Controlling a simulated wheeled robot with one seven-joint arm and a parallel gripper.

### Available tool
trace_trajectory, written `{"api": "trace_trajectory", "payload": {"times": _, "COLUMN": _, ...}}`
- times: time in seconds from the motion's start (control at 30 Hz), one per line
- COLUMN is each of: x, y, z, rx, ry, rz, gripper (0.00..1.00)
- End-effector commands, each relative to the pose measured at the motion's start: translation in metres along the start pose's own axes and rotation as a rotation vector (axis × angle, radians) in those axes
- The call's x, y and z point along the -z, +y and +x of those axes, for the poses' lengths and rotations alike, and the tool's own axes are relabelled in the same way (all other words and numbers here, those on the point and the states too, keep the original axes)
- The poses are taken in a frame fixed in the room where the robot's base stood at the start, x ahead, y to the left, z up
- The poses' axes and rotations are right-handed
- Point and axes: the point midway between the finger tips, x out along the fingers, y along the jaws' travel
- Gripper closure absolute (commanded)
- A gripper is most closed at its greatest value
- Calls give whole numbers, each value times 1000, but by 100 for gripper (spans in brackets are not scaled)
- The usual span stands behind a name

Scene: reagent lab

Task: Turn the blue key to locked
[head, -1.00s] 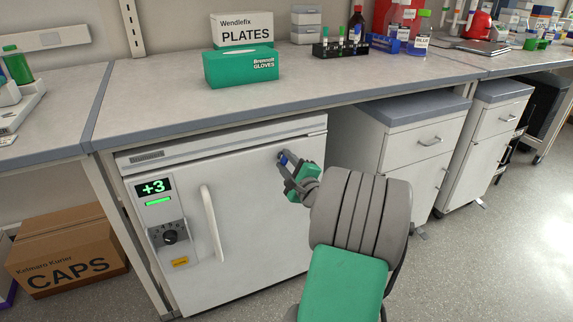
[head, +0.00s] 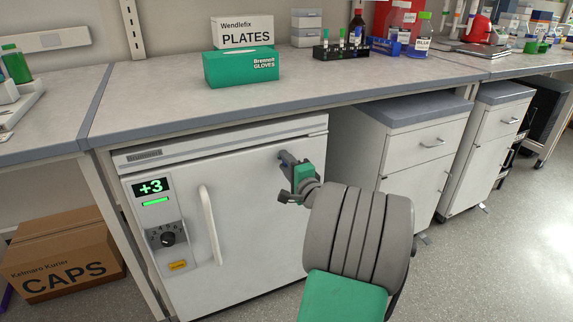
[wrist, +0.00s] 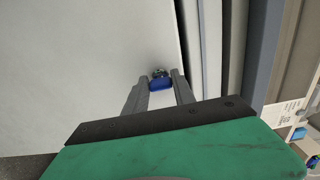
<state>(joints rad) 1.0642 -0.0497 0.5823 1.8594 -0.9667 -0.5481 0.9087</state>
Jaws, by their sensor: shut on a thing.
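The blue key (wrist: 160,84) sits in a round lock on the white fridge door, seen in the wrist view between my fingertips. My gripper (wrist: 160,80) is shut on the key, one grey finger on each side. In the head view my gripper (head: 283,157) reaches the upper right of the fridge door (head: 250,220); there the key is hidden behind the fingers. The lock's markings cannot be read in either view.
The fridge has a vertical handle (head: 212,222), a dial (head: 168,238) and a display reading +3 (head: 151,187). The bench top (head: 160,105) overhangs it. A drawer unit (head: 415,150) stands to the right, a cardboard box (head: 65,258) to the left.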

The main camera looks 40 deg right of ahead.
Motion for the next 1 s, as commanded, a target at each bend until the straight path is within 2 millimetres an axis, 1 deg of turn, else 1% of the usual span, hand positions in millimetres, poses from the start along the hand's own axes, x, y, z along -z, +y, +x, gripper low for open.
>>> {"api": "trace_trajectory", "payload": {"times": 0.27, "x": 0, "y": 0, "z": 0, "rx": 0, "ry": 0, "rz": -2, "gripper": 100}}
{"api": "trace_trajectory", "payload": {"times": 0.3, "x": 0, "y": 0, "z": 0, "rx": 0, "ry": 0, "rz": -2, "gripper": 66}}
{"api": "trace_trajectory", "payload": {"times": 0.53, "x": 0, "y": 0, "z": 0, "rx": 0, "ry": 1, "rz": 0, "gripper": 47}}
{"api": "trace_trajectory", "payload": {"times": 0.8, "x": 1, "y": 0, "z": -3, "rx": 0, "ry": 2, "rz": 1, "gripper": 47}}
{"api": "trace_trajectory", "payload": {"times": 0.87, "x": 2, "y": 0, "z": -9, "rx": -2, "ry": 3, "rz": 2, "gripper": 47}}
{"api": "trace_trajectory", "payload": {"times": 0.97, "x": 2, "y": -2, "z": -27, "rx": -1, "ry": 5, "rz": 3, "gripper": 47}}
{"api": "trace_trajectory", "payload": {"times": 1.0, "x": 3, "y": -2, "z": -36, "rx": -2, "ry": 6, "rz": 2, "gripper": 47}}
